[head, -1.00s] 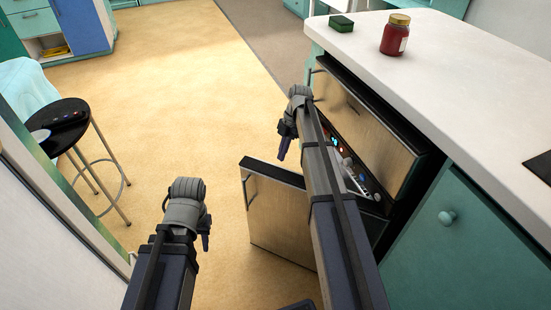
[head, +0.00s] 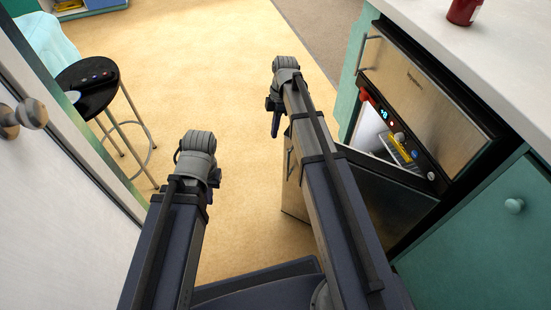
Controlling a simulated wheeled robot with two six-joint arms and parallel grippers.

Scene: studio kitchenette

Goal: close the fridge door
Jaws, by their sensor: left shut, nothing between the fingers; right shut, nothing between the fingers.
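The steel-fronted unit under the counter, which appears to be the fridge (head: 420,85), is at the right in the head view. Its lower door (head: 385,205) stands open into the floor space, and small items show inside the opening. My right forearm crosses in front of the door and hides its middle. My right gripper (head: 275,122) is shut and empty, beyond the door's outer edge in the picture; I cannot tell whether the arm touches the door. My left gripper (head: 213,180) is shut and empty, left of the door and apart from it.
The white countertop (head: 508,50) with a red jar (head: 463,11) is above the unit. A teal cabinet (head: 480,240) is at the lower right. A black stool (head: 88,82) stands at the left, near a white panel with round knobs (head: 32,113). The yellow floor (head: 200,60) ahead is clear.

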